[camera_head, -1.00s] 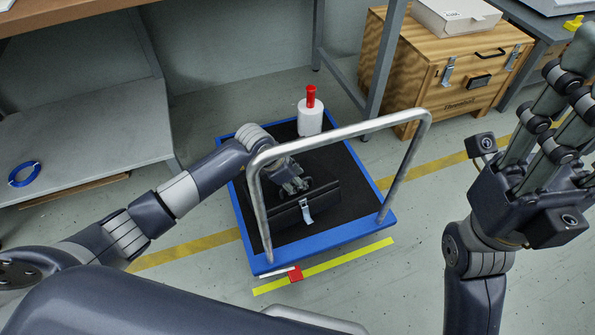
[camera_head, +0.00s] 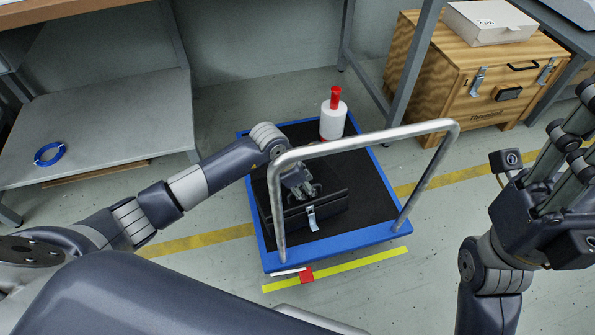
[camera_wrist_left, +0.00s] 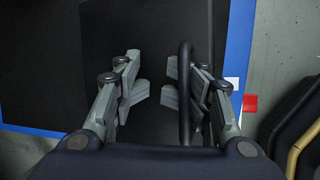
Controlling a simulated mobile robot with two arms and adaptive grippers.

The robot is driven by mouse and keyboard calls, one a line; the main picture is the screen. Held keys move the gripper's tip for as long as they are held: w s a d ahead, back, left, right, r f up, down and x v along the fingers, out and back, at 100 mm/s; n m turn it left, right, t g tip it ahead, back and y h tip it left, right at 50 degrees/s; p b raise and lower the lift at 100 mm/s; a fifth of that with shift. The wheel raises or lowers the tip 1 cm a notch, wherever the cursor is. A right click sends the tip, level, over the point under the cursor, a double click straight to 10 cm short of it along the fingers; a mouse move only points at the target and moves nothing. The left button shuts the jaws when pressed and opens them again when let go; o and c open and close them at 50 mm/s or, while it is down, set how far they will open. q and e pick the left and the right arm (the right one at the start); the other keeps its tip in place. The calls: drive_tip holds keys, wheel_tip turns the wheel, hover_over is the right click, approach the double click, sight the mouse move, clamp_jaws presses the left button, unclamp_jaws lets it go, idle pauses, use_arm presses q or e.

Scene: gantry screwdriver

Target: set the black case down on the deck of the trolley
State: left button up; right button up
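The black case (camera_head: 336,205) sits on the black deck (camera_head: 375,205) of the blue-edged trolley, towards its near left part, behind the trolley's metal push bar (camera_head: 372,140). It looks level and resting on the deck; its underside is hidden. A silver latch (camera_head: 311,217) shows on its near side. My left gripper (camera_head: 302,190) is over the case top. In the left wrist view its fingers (camera_wrist_left: 155,92) are apart, with a clear gap between them. The case's black handle (camera_wrist_left: 185,92) crosses by the right-hand fingers. My right gripper (camera_head: 575,140) is open and empty at the right edge.
A white bottle with a red top (camera_head: 333,118) stands at the deck's far edge. A wooden crate (camera_head: 440,80) carries a white box (camera_head: 490,22) behind the trolley. A grey shelf (camera_head: 120,120) with a blue ring (camera_head: 49,154) is at left. Yellow tape (camera_head: 360,265) marks the floor in front.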

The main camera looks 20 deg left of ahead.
use_arm(q)
drive_tip(key=v, duration=1)
drive_tip(key=shift+w+r, duration=0.2)
drive_tip(key=shift+r, duration=0.1)
